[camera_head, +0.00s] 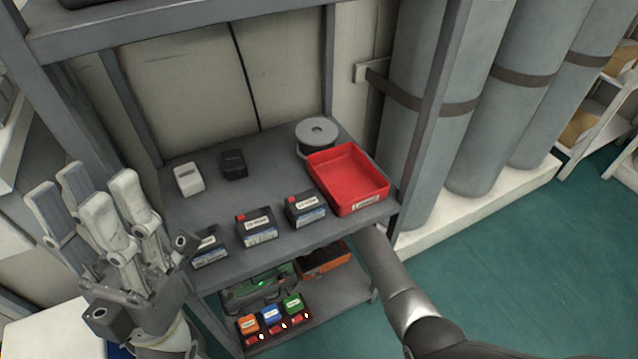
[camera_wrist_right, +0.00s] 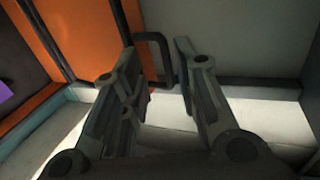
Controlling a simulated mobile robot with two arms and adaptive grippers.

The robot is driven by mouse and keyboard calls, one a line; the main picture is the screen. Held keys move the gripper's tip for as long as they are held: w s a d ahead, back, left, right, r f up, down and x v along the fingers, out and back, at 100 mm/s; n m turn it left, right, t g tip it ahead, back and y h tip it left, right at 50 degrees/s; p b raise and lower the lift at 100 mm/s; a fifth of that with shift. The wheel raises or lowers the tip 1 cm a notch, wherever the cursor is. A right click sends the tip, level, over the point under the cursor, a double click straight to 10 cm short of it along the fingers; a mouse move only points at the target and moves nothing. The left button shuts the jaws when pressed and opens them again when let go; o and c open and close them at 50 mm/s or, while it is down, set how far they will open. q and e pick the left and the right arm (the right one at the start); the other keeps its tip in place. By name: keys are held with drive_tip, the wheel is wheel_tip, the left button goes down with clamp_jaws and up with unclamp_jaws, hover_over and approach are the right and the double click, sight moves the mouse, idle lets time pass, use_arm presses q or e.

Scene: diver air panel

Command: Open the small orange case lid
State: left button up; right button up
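The small orange case (camera_head: 325,262) is on the lower shelf, partly hidden under the upper shelf. It shows orange sides and a dark area on top; I cannot tell whether this is a lid or the inside. The right wrist view shows a large orange surface (camera_wrist_right: 62,45) at upper left, beside a dark area with a purple patch. My right gripper (camera_wrist_right: 158,58) is open there, with a dark bar-shaped handle (camera_wrist_right: 160,42) showing between and beyond its fingertips; contact is unclear. In the head view that gripper is hidden behind the shelf. My left gripper (camera_head: 84,180) is open and empty, left of the shelf.
The upper shelf (camera_head: 225,218) holds a red tray (camera_head: 347,180), a grey spool (camera_head: 316,133), several dark boxes and a white block (camera_head: 188,179). Below are a green-lit device (camera_head: 260,286) and a rack of coloured blocks (camera_head: 271,313). Tall grey cylinders (camera_head: 480,130) stand at right.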

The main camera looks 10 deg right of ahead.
drive_tip(key=v, duration=1.2)
drive_tip(key=shift+f, duration=0.1)
idle(0.5)
